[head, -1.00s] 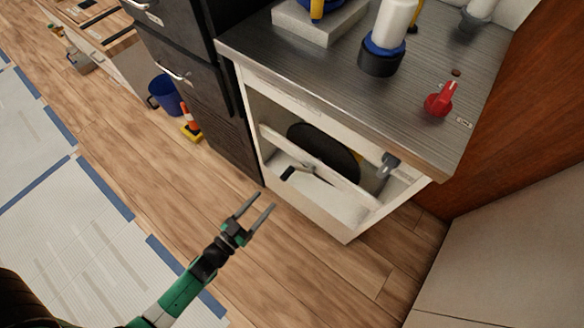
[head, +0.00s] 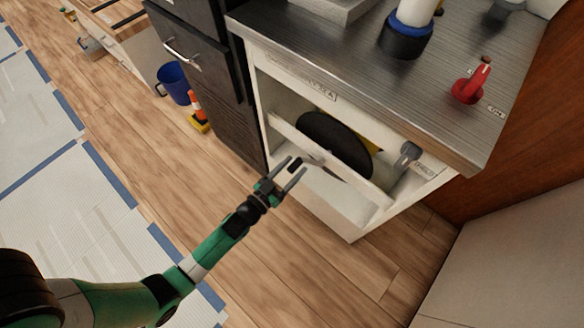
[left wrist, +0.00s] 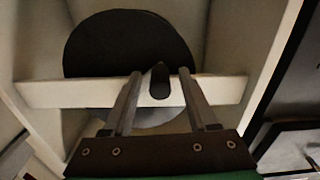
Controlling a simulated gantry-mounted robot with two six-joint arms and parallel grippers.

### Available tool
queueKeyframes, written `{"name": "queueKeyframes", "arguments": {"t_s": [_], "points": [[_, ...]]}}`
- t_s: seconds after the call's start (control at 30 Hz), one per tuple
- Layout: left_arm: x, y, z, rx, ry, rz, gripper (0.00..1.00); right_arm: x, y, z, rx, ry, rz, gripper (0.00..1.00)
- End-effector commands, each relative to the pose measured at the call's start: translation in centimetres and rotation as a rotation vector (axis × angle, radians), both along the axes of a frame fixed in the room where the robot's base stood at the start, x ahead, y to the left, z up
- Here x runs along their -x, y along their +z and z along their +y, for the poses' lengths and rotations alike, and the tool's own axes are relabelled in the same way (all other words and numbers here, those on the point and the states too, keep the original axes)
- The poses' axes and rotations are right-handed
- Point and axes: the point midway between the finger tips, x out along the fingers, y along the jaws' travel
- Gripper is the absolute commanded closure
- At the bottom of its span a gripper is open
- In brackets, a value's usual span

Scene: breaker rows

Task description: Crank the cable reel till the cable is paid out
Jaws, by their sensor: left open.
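The cable reel is a large black disc (head: 335,142) inside the open white cabinet, behind a pale crossbar (head: 345,178). The disc also shows in the left wrist view (left wrist: 125,42). A short dark crank handle (left wrist: 160,82) sticks out in front of the crossbar. My left gripper (head: 298,165) is open at the cabinet front, with its fingertips around the handle. In the left wrist view the handle lies between the two fingers, with gaps on both sides. The cable itself cannot be made out. My right gripper is out of view.
A grey lever-like fitting (head: 409,154) sits at the cabinet's right. A blue bucket (head: 173,83) and an orange cone (head: 196,108) stand on the floor at left.

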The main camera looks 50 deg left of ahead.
Motion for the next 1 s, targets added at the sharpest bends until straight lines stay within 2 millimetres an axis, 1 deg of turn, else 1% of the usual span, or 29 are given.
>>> {"name": "queueKeyframes", "arguments": {"t_s": [0.03, 0.17, 0.2, 0.27, 0.3, 0.37, 1.0], "points": [[0.02, 0.01, 0.00, 0.000, 0.000, 0.000, 0.42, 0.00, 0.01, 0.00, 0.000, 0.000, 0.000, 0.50], [0.03, 0.02, 0.01, 0.000, 0.000, 0.000, 0.65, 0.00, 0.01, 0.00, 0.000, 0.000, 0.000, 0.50], [0.03, 0.02, 0.01, 0.000, 0.000, 0.000, 0.72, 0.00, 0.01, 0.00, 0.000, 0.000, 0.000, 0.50], [0.04, 0.02, 0.01, 0.000, 0.000, 0.000, 0.83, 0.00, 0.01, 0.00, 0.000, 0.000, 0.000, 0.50], [0.04, 0.02, 0.01, 0.000, 0.000, -0.001, 0.90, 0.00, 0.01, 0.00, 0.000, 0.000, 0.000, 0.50], [0.04, 0.02, 0.01, 0.000, 0.000, -0.001, 1.00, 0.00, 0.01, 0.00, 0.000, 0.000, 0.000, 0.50], [0.05, 0.03, 0.01, -0.001, 0.000, -0.001, 1.00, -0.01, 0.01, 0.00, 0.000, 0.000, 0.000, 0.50]]}}
